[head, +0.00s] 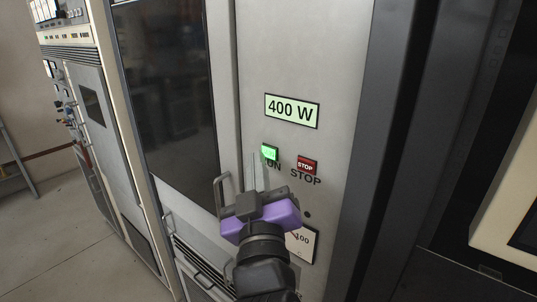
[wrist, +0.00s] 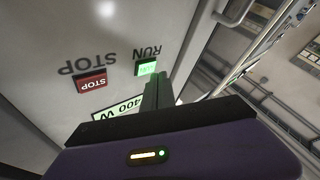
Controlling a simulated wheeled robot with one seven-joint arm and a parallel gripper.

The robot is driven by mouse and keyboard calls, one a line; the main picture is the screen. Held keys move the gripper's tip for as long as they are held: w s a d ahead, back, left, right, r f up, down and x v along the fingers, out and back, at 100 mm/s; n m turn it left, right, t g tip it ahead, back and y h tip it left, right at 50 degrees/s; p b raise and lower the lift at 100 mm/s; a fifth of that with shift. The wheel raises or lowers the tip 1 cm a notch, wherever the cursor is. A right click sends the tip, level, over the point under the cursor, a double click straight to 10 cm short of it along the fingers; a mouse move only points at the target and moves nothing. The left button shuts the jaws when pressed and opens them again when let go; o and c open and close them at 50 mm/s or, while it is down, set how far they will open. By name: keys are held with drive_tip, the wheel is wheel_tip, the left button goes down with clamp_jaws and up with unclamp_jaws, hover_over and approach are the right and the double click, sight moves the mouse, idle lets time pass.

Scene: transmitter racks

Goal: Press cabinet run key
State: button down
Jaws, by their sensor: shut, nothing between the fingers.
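The run key (head: 269,153) is a small green, brightly lit button on the light grey cabinet front, with its RUN label partly hidden by my fingers. It also shows in the wrist view (wrist: 146,67), where the cabinet appears upside down. My gripper (head: 258,160) is shut and empty, its slim fingers pointing at the panel. In the wrist view the fingertips (wrist: 159,77) lie right beside the green key. I cannot tell whether they touch it.
A red STOP key (head: 307,166) sits to the right of the run key. A lit 400 W display (head: 291,110) is above both. A cabinet handle (head: 221,190) projects left of my gripper. A white placard (head: 301,243) is below. Open floor lies at lower left.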

drive_tip(key=s+a+b, duration=0.1)
drive_tip(key=s, duration=0.1)
drive_tip(key=s+a+b, duration=0.1)
drive_tip(key=s+a, duration=0.1)
drive_tip(key=shift+a, duration=0.1)
idle(0.4)
idle(0.5)
